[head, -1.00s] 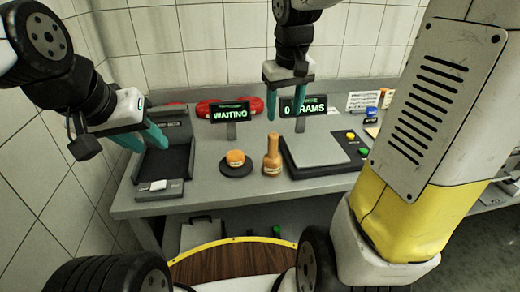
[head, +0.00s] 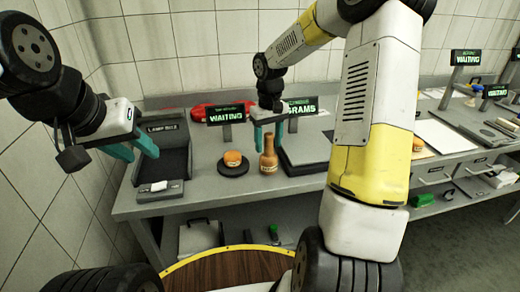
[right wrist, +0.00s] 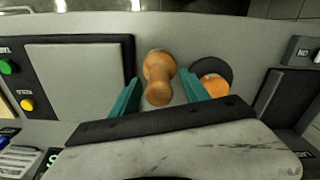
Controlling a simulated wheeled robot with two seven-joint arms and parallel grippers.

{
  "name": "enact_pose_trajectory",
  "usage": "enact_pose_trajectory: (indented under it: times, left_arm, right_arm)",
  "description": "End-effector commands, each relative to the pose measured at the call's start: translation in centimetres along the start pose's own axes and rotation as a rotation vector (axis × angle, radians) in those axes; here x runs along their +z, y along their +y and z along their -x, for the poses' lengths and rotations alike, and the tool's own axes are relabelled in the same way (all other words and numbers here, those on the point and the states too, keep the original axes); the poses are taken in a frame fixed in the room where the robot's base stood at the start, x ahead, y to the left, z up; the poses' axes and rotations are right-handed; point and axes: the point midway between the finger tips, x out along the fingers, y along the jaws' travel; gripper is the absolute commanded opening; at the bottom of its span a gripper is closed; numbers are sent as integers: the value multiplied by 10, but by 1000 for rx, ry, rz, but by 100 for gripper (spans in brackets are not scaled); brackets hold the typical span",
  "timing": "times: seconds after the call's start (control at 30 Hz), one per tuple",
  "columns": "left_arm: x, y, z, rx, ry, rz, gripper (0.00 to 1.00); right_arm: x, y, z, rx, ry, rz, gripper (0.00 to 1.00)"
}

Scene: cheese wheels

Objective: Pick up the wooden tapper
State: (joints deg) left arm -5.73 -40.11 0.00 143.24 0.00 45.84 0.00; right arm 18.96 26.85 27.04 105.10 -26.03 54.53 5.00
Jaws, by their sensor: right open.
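The wooden tapper (head: 268,157), a bottle-shaped piece of light brown wood, stands upright on the grey bench. My right gripper (head: 268,139) is open, with its teal fingers pointing down on either side of the tapper's top. In the right wrist view the tapper (right wrist: 159,72) appears between the two open fingers (right wrist: 160,86), with gaps on both sides; I cannot tell how far the fingertips are below its top. My left gripper (head: 134,150) is open and empty over the lamp box at the left.
A small orange round piece (head: 232,158) sits on a black disc (head: 233,171) just left of the tapper. A flat scale (head: 305,153) is close on its right. Display signs (head: 226,114) stand behind. The bench front edge (head: 230,203) is clear.

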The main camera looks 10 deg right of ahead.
Motion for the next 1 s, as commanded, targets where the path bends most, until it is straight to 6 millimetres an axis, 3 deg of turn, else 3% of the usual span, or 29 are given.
enact_pose_trajectory:
  times: [0.13, 0.37, 0.43, 0.67, 1.0]
  left_arm:
    - [0, 0, 0, 0, 0, 0, 36]
    - [0, 0, 0, 0, 0, 0, 36]
    - [0, 0, 0, 0, 0, 0, 36]
    - [0, 0, 0, 0, 0, 0, 36]
    - [0, 0, 0, 0, 0, 0, 36]
  right_arm:
    - [0, 0, -16, 0, -1, -1, 54]
    - [0, 0, -19, 0, 1, -1, 54]
    - [0, 0, -19, 0, 1, -1, 46]
    - [0, 0, -19, 1, 1, -1, 1]
    - [0, 0, -18, 1, 1, -1, 0]
